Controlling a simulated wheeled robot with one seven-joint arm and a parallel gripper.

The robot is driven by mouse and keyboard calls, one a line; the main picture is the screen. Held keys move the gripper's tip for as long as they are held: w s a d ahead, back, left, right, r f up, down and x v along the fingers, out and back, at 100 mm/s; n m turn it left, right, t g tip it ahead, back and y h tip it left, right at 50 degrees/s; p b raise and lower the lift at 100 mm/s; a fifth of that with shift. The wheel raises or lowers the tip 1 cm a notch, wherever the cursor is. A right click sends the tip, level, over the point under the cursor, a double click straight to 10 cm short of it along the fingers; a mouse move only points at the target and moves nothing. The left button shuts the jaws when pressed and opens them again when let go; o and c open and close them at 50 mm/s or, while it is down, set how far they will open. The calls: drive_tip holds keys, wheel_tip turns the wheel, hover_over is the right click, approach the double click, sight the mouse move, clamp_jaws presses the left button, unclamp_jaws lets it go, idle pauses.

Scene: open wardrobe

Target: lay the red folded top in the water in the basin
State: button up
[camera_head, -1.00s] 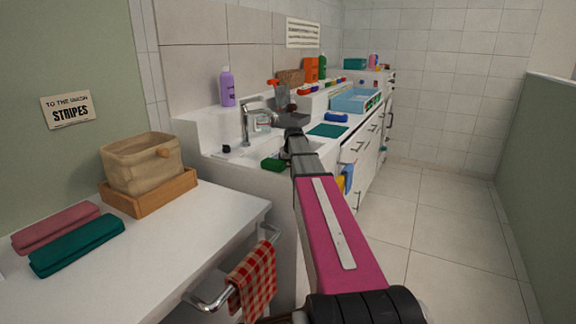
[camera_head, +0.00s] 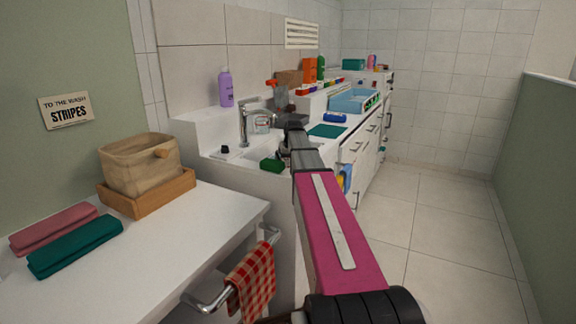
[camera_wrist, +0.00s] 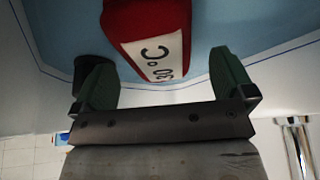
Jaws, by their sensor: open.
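The red folded top (camera_wrist: 125,14), with a white label reading "30 °C" (camera_wrist: 160,58), shows at the top of the wrist view, against the blue water (camera_wrist: 215,40). Its near end lies between the two green fingers of my gripper (camera_wrist: 165,83). The fingers are open, with a gap on both sides of the top. I cannot tell how deep the top sits in the water. In the head view the white basin (camera_head: 235,157) is below the tap (camera_head: 245,120). My arm hides part of the basin, and the red top is not visible there.
A dark round object (camera_wrist: 90,68) is beside the left finger. A green block (camera_head: 272,165) is at the basin's front edge. A spray bottle (camera_head: 280,97) and purple bottle (camera_head: 226,87) stand behind. A basket (camera_head: 140,163) and folded cloths (camera_head: 75,247) occupy the left counter.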

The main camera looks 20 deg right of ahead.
drive_tip(key=v, duration=0.8)
drive_tip(key=shift+s+r, duration=0.15)
drive_tip(key=shift+r, duration=0.15)
